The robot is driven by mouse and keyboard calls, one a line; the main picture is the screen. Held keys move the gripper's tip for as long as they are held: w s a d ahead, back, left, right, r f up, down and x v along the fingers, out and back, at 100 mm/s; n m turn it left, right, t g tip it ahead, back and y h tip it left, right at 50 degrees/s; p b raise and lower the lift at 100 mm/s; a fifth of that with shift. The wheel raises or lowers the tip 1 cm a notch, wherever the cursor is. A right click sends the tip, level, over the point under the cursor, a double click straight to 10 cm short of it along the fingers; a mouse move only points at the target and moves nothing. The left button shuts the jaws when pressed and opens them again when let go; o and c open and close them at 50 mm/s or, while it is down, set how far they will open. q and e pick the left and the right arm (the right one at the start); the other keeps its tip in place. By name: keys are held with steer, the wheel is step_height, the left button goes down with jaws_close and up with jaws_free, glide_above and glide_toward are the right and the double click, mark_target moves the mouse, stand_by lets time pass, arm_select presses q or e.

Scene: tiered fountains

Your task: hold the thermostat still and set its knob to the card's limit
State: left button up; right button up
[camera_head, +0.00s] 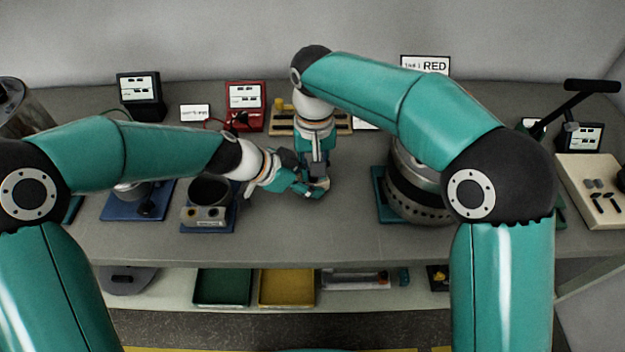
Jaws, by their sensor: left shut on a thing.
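My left gripper (308,188) reaches in from the left over the middle of the bench and is shut on a small pale thing (322,184), most likely the thermostat, which the fingers mostly hide. My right gripper (316,170) points down from above, its fingertips close over that same thing. Whether it is open or shut, or touches the knob, does not show; I cannot make out the knob. A white card (425,66) with a black frame stands at the back and reads "RED" after smaller blurred text.
A black vessel on a blue base (209,228) stands left of the grippers, a metal drum (415,205) right. A red meter (245,104), a black meter (140,95) and a wooden rack (338,128) are behind. The bench front centre (310,235) is clear.

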steer(key=n, duration=0.5)
steer(key=shift+f, duration=0.15)
jaws_close()
steer(key=n, duration=0.5)
steer(key=shift+f, duration=0.1)
steer(key=o, duration=0.9)
jaws_free()
steer(key=shift+d, duration=0.15)
steer(key=shift+c, duration=0.2)
